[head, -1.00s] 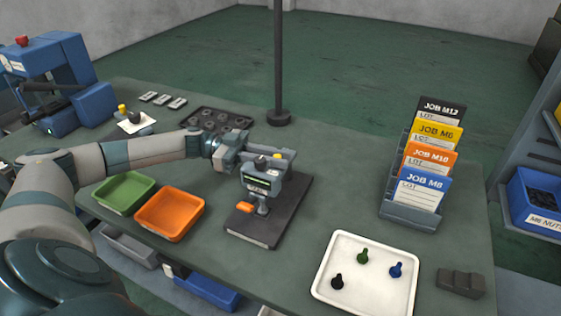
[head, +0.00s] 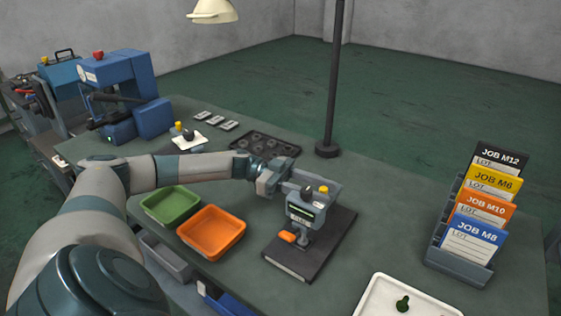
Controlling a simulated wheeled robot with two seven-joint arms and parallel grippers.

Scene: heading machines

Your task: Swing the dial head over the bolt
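The dial gauge stand (head: 313,225) stands on a dark flat base (head: 322,258) near the middle of the bench. Its grey head (head: 307,207) has a small lit display, with a yellow knob and a dark knob on top. An orange part (head: 287,237) sits low at its front left. I cannot make out a bolt under the head. My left gripper (head: 276,181) is at the head's back left side, close to or touching it. Its fingers are too small and partly hidden to tell open from shut. My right gripper is out of view.
A green tray (head: 171,205) and an orange tray (head: 212,232) lie left of the stand. A dark tray (head: 265,149) and a pole (head: 333,90) are behind it. A job card rack (head: 460,262) stands right. A white tray (head: 375,303) is at front right.

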